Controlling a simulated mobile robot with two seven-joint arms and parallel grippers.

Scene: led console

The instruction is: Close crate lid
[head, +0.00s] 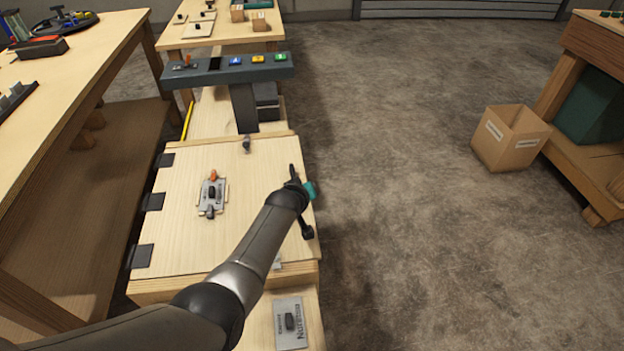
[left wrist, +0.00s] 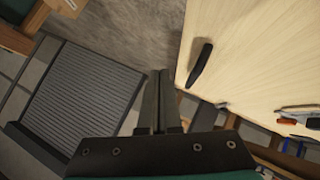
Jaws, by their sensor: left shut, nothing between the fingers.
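The crate's pale wooden lid (head: 170,225) lies across the crate top in the head view, with dark hinges (head: 153,202) along its left side. I see no open gap, but cannot tell if it is fully seated. My left gripper (head: 309,190) is at the lid's right edge, largely hidden by my arm, which crosses over the lid. In the left wrist view my left gripper (left wrist: 158,78) is shut and empty. The lid (left wrist: 255,50) is to its right there, with a dark handle (left wrist: 200,65) near its edge, apart from the fingers. My right gripper is not in view.
A metal plate with a latch (head: 212,195) sits on the lid. A dark console (head: 225,70) with coloured buttons stands behind the crate. A workbench (head: 70,80) is at left. A cardboard box (head: 508,140) stands on the open floor at right.

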